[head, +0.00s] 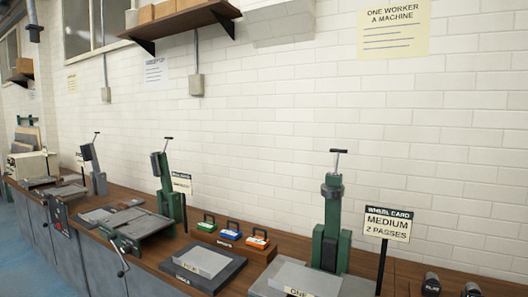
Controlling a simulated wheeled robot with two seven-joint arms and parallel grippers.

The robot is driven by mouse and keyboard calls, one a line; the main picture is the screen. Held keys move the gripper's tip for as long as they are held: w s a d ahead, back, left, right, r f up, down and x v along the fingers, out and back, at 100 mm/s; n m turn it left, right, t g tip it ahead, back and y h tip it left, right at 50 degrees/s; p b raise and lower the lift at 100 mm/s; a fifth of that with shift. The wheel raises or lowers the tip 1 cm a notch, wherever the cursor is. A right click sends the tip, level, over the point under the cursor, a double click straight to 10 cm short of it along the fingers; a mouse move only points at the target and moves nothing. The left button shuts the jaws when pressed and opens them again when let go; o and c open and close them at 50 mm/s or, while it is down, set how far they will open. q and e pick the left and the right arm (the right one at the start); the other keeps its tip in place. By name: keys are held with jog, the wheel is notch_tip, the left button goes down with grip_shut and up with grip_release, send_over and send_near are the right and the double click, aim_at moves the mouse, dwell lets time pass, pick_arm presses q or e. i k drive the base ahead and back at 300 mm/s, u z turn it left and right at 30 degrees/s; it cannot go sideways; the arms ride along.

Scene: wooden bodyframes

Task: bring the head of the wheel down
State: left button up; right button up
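Several bench machines with upright columns stand along the wooden bench in the head view. The nearest, at right, has a green column (331,225) with a dark collar and a T-handle (338,153) on top, above a grey block with a partly legible label. A second green column (168,187) with a T-handle (168,139) stands behind a grey machine table (140,224) at centre left. A smaller grey column (94,168) stands further left. I cannot tell which one carries the wheel head meant. Neither of my grippers is in view.
A sign (388,223) reads "WHEEL CARD MEDIUM 2 PASSES". Green, blue and orange handled items (230,232) sit between the green columns. A dark tray (202,269) holds a grey block. Small dark cylinders (431,284) stand at lower right. A crank (122,258) sticks out in front.

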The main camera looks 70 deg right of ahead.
aim_at(332, 190)
jog(key=u, duration=0.2)
jog(key=k, duration=1.1)
jog(key=z, duration=1.25)
